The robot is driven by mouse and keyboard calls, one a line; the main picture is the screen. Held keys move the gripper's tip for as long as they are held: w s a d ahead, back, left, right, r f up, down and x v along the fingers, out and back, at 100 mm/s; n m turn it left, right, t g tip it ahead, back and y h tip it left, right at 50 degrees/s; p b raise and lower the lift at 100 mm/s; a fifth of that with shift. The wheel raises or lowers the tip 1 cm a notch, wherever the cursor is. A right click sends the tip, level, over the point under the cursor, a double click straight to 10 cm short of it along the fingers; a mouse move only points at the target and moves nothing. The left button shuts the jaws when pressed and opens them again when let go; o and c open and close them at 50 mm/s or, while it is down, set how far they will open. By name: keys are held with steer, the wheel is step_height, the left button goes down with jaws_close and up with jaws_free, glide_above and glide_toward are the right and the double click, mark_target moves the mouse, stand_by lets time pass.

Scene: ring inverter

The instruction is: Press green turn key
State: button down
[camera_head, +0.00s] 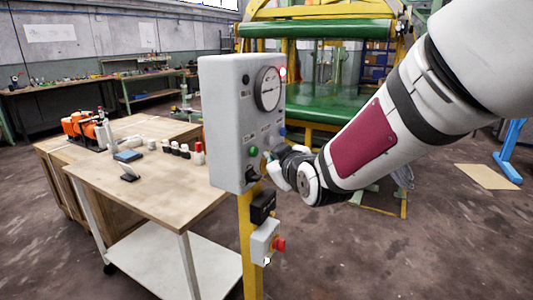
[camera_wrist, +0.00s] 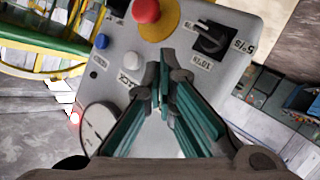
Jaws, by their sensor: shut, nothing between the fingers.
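The grey control box (camera_head: 222,115) stands on a yellow post, its panel facing right. A small green round control (camera_head: 253,151) shows low on the panel, just left of my gripper (camera_head: 270,158). In the wrist view my gripper (camera_wrist: 160,85) has its teal fingers together, pointing at the panel (camera_wrist: 182,52), with nothing visible between them. The green control is not visible there; the fingers cover part of the panel. I cannot tell whether the tips touch the panel. A black rotary switch (camera_wrist: 208,40) sits to the right of the fingertips.
A red mushroom button (camera_wrist: 146,10), white button (camera_wrist: 130,58), blue button (camera_wrist: 101,40) and round gauge (camera_head: 267,88) share the panel. A lower box carries a red stop button (camera_head: 279,244). A wooden workbench (camera_head: 150,190) with bottles stands left. Floor at right is mostly clear.

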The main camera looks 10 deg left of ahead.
steer(key=d, duration=0.1)
steer(key=s+d, duration=0.1)
steer(key=d, duration=0.2)
steer(key=shift+s+d+b, duration=0.1)
steer(key=shift+s+b, duration=0.15)
steer(key=shift+b, duration=0.1)
steer(key=s+d+r+m+g+h+p, duration=0.2)
steer(key=s+d+m+h, duration=0.1)
steer(key=s+d, duration=0.35)
steer(key=s+d+r+m+g+h+p, duration=0.1)
steer(key=s+d+r+m+h+p, duration=0.1)
steer(key=s+d, duration=0.5)
steer(key=s+d+m+g+p, duration=0.1)
steer(key=s+d+m+g, duration=0.2)
steer(key=s, duration=0.8)
steer(key=s+d+m+g+h+p, duration=0.1)
steer(key=s+d, duration=0.5)
steer(key=s, duration=0.6)
steer(key=shift+d+m+g+h+p, duration=0.15)
steer(key=shift+m+g+h+p, duration=0.25)
steer(key=shift+m+g, duration=0.5)
steer(key=shift+r, duration=0.1)
